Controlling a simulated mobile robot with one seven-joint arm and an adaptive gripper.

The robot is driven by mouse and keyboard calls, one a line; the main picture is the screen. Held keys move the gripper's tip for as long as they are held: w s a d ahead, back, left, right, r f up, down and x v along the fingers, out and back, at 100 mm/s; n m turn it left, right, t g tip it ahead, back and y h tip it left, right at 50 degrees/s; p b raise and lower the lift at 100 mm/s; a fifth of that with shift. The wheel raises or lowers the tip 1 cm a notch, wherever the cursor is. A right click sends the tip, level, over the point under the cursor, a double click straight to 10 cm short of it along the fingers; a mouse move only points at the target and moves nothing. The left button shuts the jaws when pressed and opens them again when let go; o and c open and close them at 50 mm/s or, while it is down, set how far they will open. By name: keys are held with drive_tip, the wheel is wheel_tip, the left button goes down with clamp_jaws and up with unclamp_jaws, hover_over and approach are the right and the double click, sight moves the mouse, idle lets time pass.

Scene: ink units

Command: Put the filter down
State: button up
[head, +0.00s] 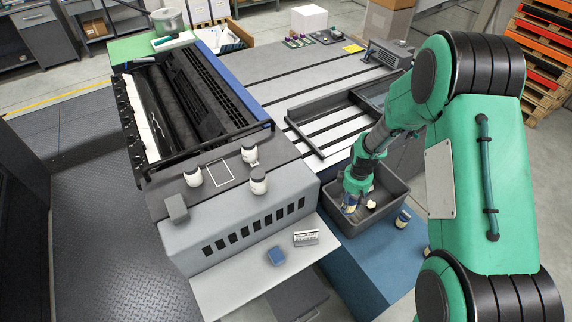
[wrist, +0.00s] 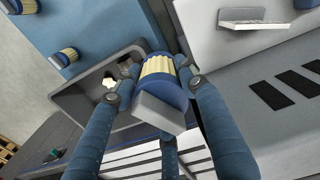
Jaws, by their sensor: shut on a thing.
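My gripper (wrist: 160,88) is shut on a filter (wrist: 157,70) with a pleated cream band, blue ends and a grey block-like part facing the camera. In the head view my gripper (head: 352,194) points down over the dark grey bin (head: 398,200).
A small cream piece (head: 370,204) lies in the bin. Another filter (head: 403,217) stands on the blue surface (head: 385,255) beside it. Several white-and-black bottles (head: 193,176) stand on the grey machine.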

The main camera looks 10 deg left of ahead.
drive_tip(key=s+a+r+n+p, duration=0.1)
drive_tip(key=s+a+r+p, duration=0.1)
drive_tip(key=a+r, duration=0.6)
drive_tip(key=s+a+r+n+p, duration=0.2)
drive_tip(key=s+a+r, duration=0.3)
drive_tip(key=a, duration=0.7)
wheel_tip(320, 180, up, 3)
drive_tip(key=shift+f+n, duration=0.1)
drive_tip(key=shift+n, duration=0.2)
drive_tip(key=shift+w, duration=0.15)
drive_tip(key=w+a, duration=0.2)
drive_tip(key=w, duration=0.2)
drive_tip(key=w+a+f+p, duration=0.1)
drive_tip(key=w+a, duration=0.1)
drive_tip(key=w, duration=0.2)
drive_tip(key=w+a+p, duration=0.1)
drive_tip(key=w+a, duration=0.2)
drive_tip(key=w, duration=0.2)
drive_tip(key=shift+a+f, duration=0.1)
drive_tip(key=shift+f, duration=0.1)
drive_tip(key=shift+w+a+p, duration=0.25)
drive_tip(key=shift+w+p, duration=0.1)
drive_tip(key=shift+w, duration=0.1)
drive_tip(key=shift+f+p, duration=0.4)
drive_tip(key=shift+f, duration=1.4)
drive_tip(key=shift+s+f, duration=0.1)
drive_tip(key=shift+f, duration=0.05)
